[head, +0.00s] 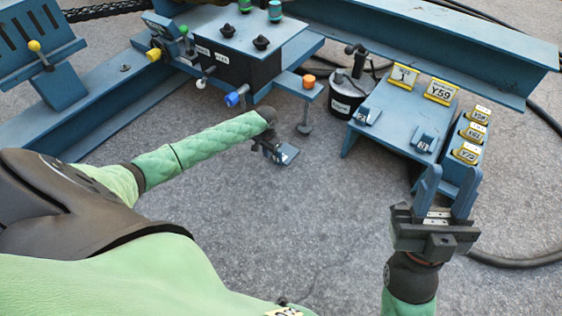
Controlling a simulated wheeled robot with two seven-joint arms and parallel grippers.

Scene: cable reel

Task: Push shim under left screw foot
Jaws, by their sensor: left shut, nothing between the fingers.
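A screw foot (304,128) with a round pad stands on the ground below a blue bracket topped by an orange cap (308,82). I cannot tell whether it is the left one. My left gripper (285,154) is shut and low over the ground, just left of and nearer than this foot, apart from it. A small blue-grey plate shape shows at its tip; I cannot tell finger from shim there. Two small blue pieces, tagged 2 (369,116) and 3 (424,142), lie on the blue stand. My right gripper (449,188) is open and empty at the right.
The blue stand (385,140) has yellow tags (440,91) at its back. A narrow box (462,165) with yellow-tagged items stands beside it, close to my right gripper. A black pot (346,97) and blue beams lie behind. A black cable (520,262) runs at right. The front ground is clear.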

